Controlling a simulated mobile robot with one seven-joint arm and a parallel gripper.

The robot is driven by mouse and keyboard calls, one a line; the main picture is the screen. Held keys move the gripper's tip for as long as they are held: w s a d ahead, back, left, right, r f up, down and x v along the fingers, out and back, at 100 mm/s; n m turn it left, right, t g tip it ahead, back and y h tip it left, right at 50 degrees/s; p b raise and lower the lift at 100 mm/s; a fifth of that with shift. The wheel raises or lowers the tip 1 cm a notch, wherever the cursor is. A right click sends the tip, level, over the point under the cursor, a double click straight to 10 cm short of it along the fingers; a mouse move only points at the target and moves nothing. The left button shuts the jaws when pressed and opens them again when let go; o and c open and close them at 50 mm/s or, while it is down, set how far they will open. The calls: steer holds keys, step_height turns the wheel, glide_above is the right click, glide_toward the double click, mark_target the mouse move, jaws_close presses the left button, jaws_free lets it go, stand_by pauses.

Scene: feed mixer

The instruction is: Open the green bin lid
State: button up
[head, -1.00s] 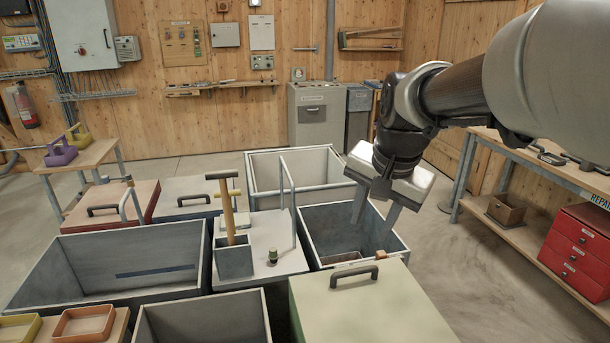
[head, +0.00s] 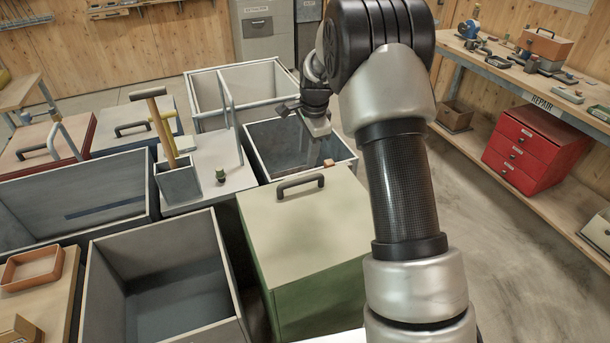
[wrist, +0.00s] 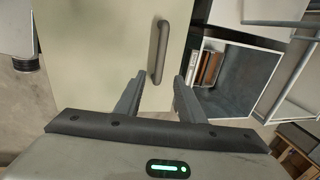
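The green bin (head: 310,288) stands shut, with a pale green flat lid (head: 320,222) and a dark bar handle (head: 300,183) near its far edge. In the wrist view the lid (wrist: 112,55) fills the upper middle, and the handle (wrist: 158,52) lies ahead, roughly in line with the gap between my fingers. My gripper (wrist: 160,82) is open and empty. In the head view my gripper is partly hidden by my arm, over the open bin behind the green one and beyond the handle. The fingers look apart from the handle.
An open grey bin (head: 350,155) stands right behind the green bin, with brown items (wrist: 210,68) inside. To the left are another open bin (head: 95,250) and a pedestal (head: 235,188) with tools and an upright rail. A shelf (head: 585,165) with red drawers stands right; floor between is clear.

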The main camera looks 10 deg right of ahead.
mark_target(305, 178)
steer(key=f, duration=0.3)
steer(key=w+f, duration=0.1)
steer(key=f, duration=0.3)
steer(key=w+f, duration=0.1)
steer(key=f, duration=0.3)
steer(key=shift+w+a+f, duration=0.1)
steer(key=shift+w+a, duration=0.05)
steer(key=shift+a, duration=0.05)
jaws_close()
